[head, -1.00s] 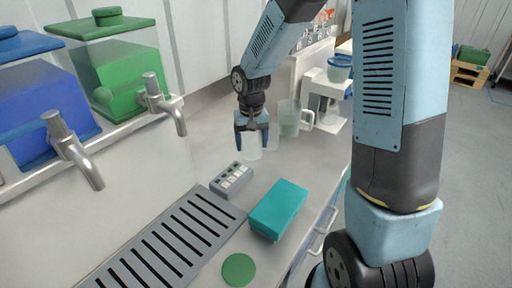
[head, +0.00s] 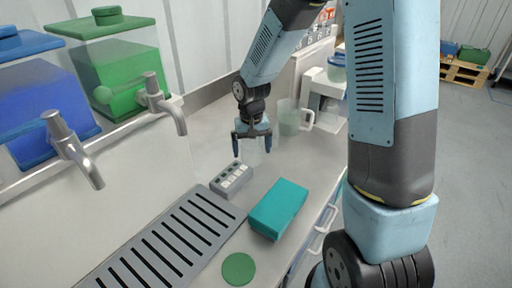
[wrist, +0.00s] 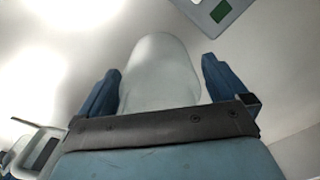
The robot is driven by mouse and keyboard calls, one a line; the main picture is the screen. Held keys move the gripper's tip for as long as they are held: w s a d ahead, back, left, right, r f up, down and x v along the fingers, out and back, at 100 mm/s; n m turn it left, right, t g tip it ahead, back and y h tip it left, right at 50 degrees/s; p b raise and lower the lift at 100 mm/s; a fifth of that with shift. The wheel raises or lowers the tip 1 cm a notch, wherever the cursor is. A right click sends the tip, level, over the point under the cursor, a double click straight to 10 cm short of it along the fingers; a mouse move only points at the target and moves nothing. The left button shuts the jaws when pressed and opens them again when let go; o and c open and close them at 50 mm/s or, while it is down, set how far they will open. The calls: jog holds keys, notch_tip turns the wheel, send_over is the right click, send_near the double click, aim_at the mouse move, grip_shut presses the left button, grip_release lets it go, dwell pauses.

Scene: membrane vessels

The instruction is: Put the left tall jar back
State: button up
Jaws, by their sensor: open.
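A pale, translucent tall jar (wrist: 160,75) stands out in the wrist view between the two fingers of my gripper (wrist: 160,88). The fingers are open, one on each side of it, with a narrow gap at the right finger; the left finger is very close to it. In the head view my gripper (head: 252,144) points down over the grey counter, behind the small button box. The jar is very faint there, partly hidden by the fingers. I cannot tell from the pictures whether another tall jar stands beside it.
A grey button box (head: 232,179) and a teal block (head: 278,209) lie in front of my gripper. A translucent jug (head: 289,118) stands behind to the right. Taps (head: 73,150), a slotted drip tray (head: 165,240) and a green disc (head: 238,269) are at left and front.

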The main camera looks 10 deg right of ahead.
jog(key=shift+r, duration=0.1)
notch_tip(320, 180, up, 12)
jog(key=shift+f, duration=0.15)
jog(key=shift+s+d+r, duration=0.15)
jog(key=shift+d+r, duration=0.05)
jog(key=shift+r, duration=0.25)
jog(key=s+d+r+t, duration=0.2)
jog(key=s+d+r, duration=0.4)
jog(key=s, duration=0.4)
jog(key=s+d+r+t, duration=0.3)
jog(key=s+d+r, duration=0.4)
jog(key=s, duration=0.4)
jog(key=shift+s+d+m+t, duration=0.2)
jog(key=shift+d+m+t, duration=0.05)
jog(key=shift+m+t, duration=0.05)
jog(key=shift+r, duration=0.1)
